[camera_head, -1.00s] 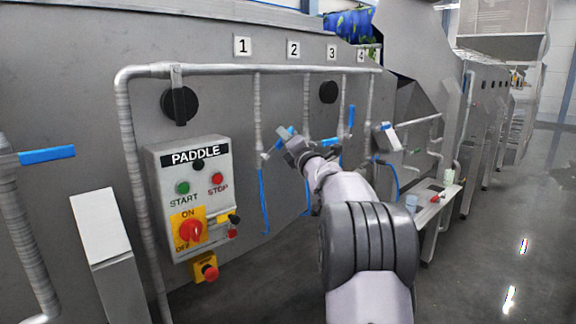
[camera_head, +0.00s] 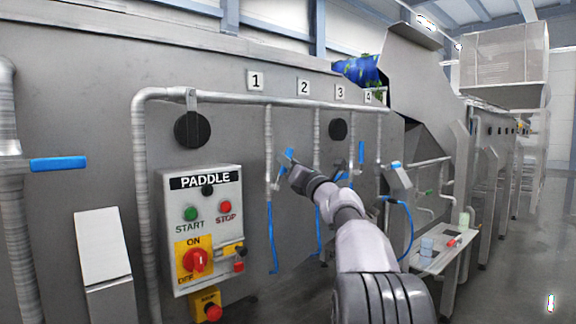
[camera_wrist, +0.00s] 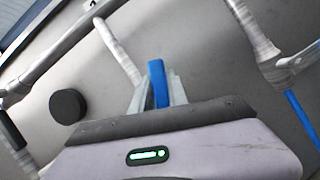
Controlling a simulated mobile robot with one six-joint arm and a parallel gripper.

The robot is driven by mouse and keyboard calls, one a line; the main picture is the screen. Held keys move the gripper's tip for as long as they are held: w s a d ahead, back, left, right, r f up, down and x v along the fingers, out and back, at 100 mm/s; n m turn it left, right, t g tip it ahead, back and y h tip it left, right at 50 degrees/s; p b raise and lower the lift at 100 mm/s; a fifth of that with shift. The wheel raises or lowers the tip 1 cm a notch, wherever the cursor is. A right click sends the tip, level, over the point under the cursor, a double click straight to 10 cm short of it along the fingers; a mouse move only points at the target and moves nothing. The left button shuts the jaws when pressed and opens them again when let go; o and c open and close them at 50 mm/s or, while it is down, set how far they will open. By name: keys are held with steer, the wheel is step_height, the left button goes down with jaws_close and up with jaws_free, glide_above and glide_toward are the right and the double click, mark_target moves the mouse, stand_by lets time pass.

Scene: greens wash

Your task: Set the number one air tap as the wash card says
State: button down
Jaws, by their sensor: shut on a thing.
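The number one air tap has a blue handle (camera_head: 289,155) beside the grey drop pipe (camera_head: 268,150) under the "1" label (camera_head: 255,80). My gripper (camera_head: 288,162) is shut on this handle, which stands steeply and slightly tilted. In the wrist view the blue handle (camera_wrist: 158,84) stands between the two fingers of my gripper (camera_wrist: 157,92). The fingers hide its lower part and the tap body. A blue hose (camera_head: 271,235) hangs below the pipe. I can read no wash card in these frames.
The PADDLE panel (camera_head: 230,215) with buttons and a red switch is left of the tap. Other drop pipes stand to the right, one with an upright blue handle (camera_head: 361,152). A small bench (camera_head: 432,262) holds cups. Black round knobs (camera_head: 192,130) stick out from the wall.

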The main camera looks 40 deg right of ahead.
stand_by(0.3)
steer(key=c, duration=1.3)
jaws_free()
